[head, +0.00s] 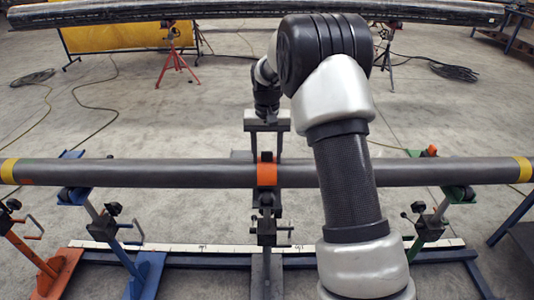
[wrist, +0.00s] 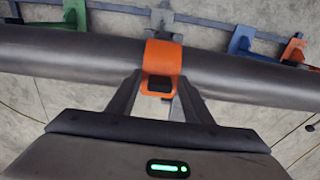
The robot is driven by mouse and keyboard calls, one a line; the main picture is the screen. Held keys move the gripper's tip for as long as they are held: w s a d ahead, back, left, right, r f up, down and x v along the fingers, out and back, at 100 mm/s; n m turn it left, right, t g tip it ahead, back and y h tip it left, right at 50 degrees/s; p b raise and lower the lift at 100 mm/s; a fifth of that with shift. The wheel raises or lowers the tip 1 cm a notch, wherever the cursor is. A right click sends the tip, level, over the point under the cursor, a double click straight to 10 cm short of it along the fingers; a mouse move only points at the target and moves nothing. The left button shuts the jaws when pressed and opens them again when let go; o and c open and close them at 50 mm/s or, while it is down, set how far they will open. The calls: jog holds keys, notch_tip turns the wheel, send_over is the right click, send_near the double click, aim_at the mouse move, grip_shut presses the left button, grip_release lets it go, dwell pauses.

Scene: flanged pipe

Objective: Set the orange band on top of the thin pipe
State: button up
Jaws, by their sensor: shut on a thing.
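The thin grey pipe (head: 130,172) runs level across the head view; it also spans the wrist view (wrist: 80,58). The orange band (head: 266,174) lies over the pipe near its middle, curving across its top and front. In the wrist view the band (wrist: 163,54) sits on the pipe, with a dark part at its near end. My gripper (head: 266,152) is above and behind the pipe. Its two fingers (wrist: 158,98) are shut on the band's near end. The band's underside is hidden, so I cannot tell how closely it seats.
Blue (head: 75,190), orange and green (head: 455,195) stands support the pipe, with a middle stand under the band. Yellow rings (head: 522,169) mark the pipe near both ends. A thicker dark pipe (head: 130,12) lies at the back. Cables cross the open floor.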

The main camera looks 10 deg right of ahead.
jog(key=shift+s+f, duration=0.25)
jog(key=shift+f, duration=0.25)
jog(key=o, duration=1.2)
jog(key=shift+c, duration=0.2)
jog(key=shift+d, duration=0.3)
jog(key=shift+r, duration=0.1)
jog(key=shift+w+d+r+p, duration=0.1)
jog(key=shift+r+p, duration=0.55)
jog(key=shift+r, duration=0.1)
jog(key=shift+w+a+r+p, duration=0.15)
jog(key=shift+r+p, duration=0.3)
jog(key=shift+r, duration=0.3)
jog(key=shift+a+r+p, duration=0.15)
jog(key=shift+r+p, duration=0.3)
jog(key=shift+r, duration=0.25)
jog(key=shift+a+r+p, duration=0.1)
jog(key=shift+r+p, duration=0.8)
jog(key=shift+r, duration=0.55)
